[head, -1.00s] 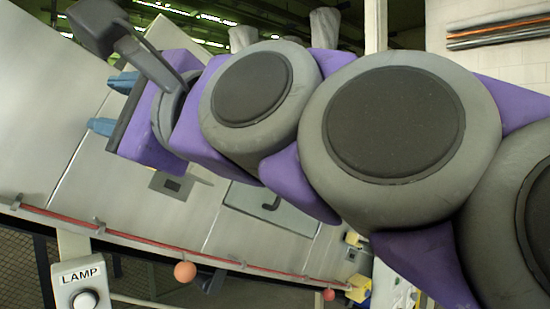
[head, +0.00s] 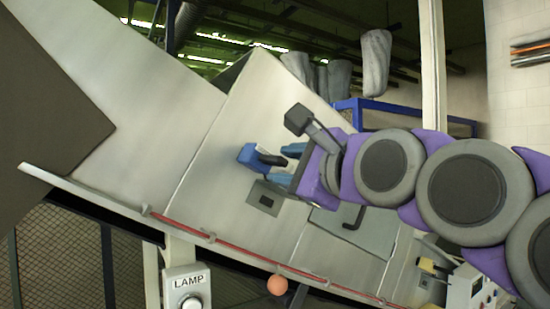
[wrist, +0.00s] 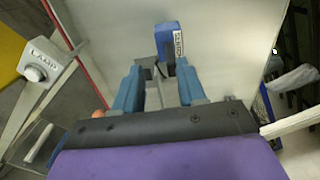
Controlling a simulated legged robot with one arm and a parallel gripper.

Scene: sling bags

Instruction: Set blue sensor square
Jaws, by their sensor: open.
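The blue sensor (head: 250,156) is a small block with a dark part on its right side, on the pale grey panel in the head view. In the wrist view the blue sensor (wrist: 168,40) has a white label and stands just beyond the fingertips, near the middle. My gripper (head: 283,165) is at its right in the head view, with two blue fingers apart. In the wrist view my gripper (wrist: 160,74) is open and empty, and a grey bracket-like part shows between the fingers. I cannot tell whether a finger touches the sensor.
A red cable (head: 240,248) runs along the panel's lower edge, with an orange ball (head: 277,285) below it. A LAMP button box (head: 187,290) stands at the lower left. A square plate (head: 266,199) and a door with a black handle (head: 353,217) lie near my gripper.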

